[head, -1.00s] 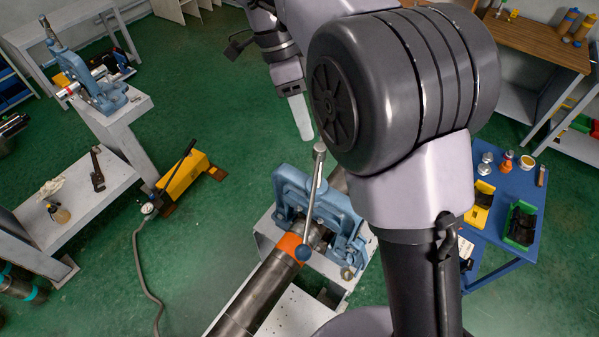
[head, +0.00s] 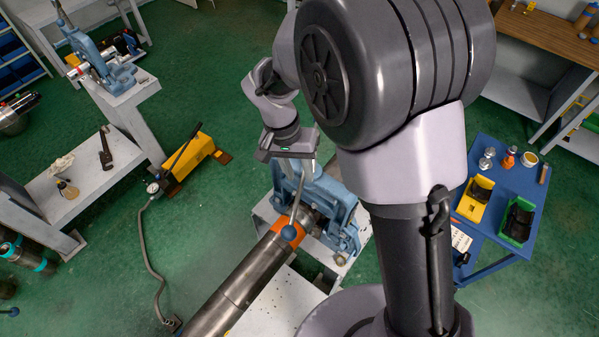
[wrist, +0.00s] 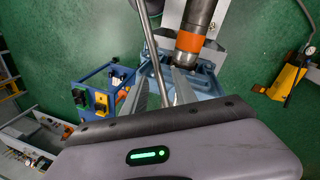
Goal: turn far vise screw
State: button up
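A blue pipe vise (head: 340,215) stands on a grey stand in the middle of the head view, with a steel pipe (head: 245,278) with an orange band running to it. Its steel handle bar (head: 296,209) has a blue ball (head: 289,231) at the lower end. My gripper (head: 298,185) is above the vise, at the bar's upper part. In the wrist view, my fingers (wrist: 162,80) are apart, with the bar (wrist: 150,45) running between them in the picture; contact cannot be told. The vise (wrist: 200,80) is partly hidden there. A second blue vise (head: 100,65) stands on a bench at upper left.
A yellow hand pump (head: 190,155) with a hose lies on the floor to the left. A blue cart (head: 505,195) with bins and small jars stands at the right. A grey bench (head: 90,185) is at the left.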

jog(key=shift+d+f, duration=0.15)
jog(key=shift+f, duration=0.35)
grip_shut()
dwell(1.1)
